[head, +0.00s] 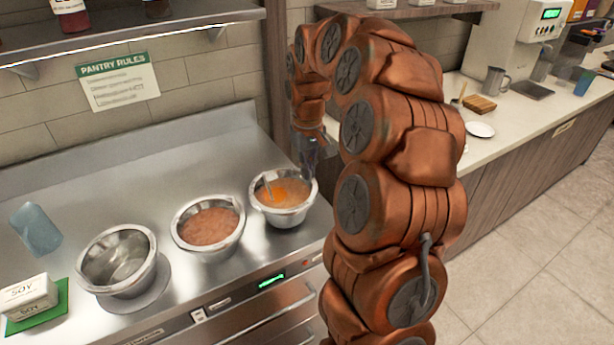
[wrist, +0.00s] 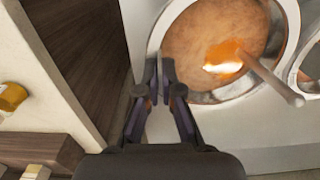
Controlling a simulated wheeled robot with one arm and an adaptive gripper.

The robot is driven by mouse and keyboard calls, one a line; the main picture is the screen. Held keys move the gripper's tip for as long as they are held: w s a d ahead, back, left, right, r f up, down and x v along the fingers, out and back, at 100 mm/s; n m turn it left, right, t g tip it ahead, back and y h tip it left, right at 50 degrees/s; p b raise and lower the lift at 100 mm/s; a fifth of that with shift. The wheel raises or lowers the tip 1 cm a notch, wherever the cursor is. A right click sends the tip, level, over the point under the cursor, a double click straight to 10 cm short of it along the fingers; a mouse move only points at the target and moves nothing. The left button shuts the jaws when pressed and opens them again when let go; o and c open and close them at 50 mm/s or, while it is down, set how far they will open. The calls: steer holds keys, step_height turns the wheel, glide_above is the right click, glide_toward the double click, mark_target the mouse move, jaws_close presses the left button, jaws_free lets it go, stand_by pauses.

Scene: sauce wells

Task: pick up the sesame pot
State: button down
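Three steel pots stand in a row on the steel counter; no label I can read says which is sesame. The right pot (head: 283,215) holds orange-brown sauce with a brighter orange patch and a spoon leaning in it. It also shows in the wrist view (wrist: 290,20). The middle pot (head: 208,247) holds reddish-brown sauce. The left pot (head: 117,286) looks empty. My gripper (head: 308,178) is at the right pot's far right rim. In the wrist view, its fingertips (wrist: 161,72) are close together with the thin rim between them. Any lift is hard to tell.
A blue cup (head: 36,230) and a box marked SOY (head: 27,296) on a green mat (head: 38,322) are at the left. A shelf (head: 130,38) hangs above. At the right, a counter (head: 505,118) holds a plate (head: 480,130) and mugs.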

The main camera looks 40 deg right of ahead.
step_height(320, 180, up, 2)
steer(key=shift+b, duration=0.4)
steer(key=s+d+r+b, duration=0.1)
steer(key=s+d+b, duration=0.3)
steer(key=s, duration=1)
steer(key=d, duration=0.3)
steer(key=shift+s+d+r, duration=0.15)
steer(key=shift+r, duration=0.1)
steer(key=shift+w, duration=0.2)
steer(key=shift+w+f, duration=0.2)
steer(key=shift+w, duration=0.15)
